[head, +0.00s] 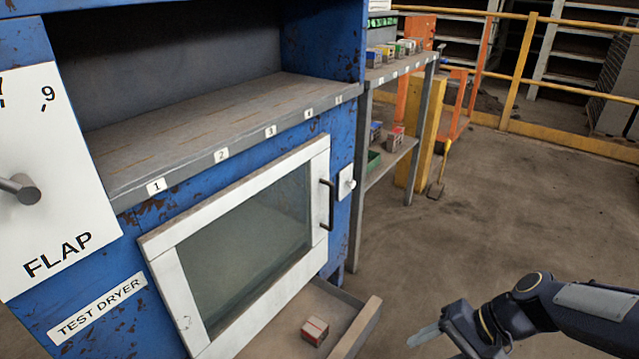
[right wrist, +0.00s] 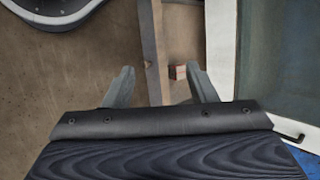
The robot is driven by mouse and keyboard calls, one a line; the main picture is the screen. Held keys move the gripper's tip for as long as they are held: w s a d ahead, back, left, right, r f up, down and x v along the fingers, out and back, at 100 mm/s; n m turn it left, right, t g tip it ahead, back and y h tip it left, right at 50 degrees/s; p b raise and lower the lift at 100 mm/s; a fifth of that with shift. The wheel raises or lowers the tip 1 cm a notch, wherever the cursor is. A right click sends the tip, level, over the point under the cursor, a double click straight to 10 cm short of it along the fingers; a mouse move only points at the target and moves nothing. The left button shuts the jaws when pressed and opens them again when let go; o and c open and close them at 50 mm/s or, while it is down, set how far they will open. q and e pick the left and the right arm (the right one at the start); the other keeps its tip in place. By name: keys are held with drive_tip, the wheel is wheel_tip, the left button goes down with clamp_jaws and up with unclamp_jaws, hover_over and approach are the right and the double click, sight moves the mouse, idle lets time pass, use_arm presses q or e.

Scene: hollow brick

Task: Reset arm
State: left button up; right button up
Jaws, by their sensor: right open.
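My right gripper (head: 436,342) is at the lower right of the head view, to the right of the open drawer. In the right wrist view the right gripper (right wrist: 160,86) has its two fingers spread, with nothing held between them. A drawer wall (right wrist: 152,50) runs between the fingers in that picture. My left gripper is not in view.
A blue test dryer has a closed white-framed glass door (head: 240,240). Below it an open drawer (head: 358,328) holds a small red-and-white box (head: 315,331). A shelf (head: 400,70) with several small boxes stands behind. The floor to the right (head: 500,200) is clear.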

drive_tip(key=s+r+n+t+h, duration=0.4)
drive_tip(key=s+r+t, duration=0.15)
drive_tip(key=s, duration=0.55)
use_arm(q)
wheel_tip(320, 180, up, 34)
drive_tip(key=p, duration=3.4)
use_arm(e)
wheel_tip(320, 180, up, 35)
drive_tip(key=shift+s+d+f+g, duration=0.15)
drive_tip(key=shift+d+g, duration=0.05)
drive_tip(key=shift+g, duration=0.25)
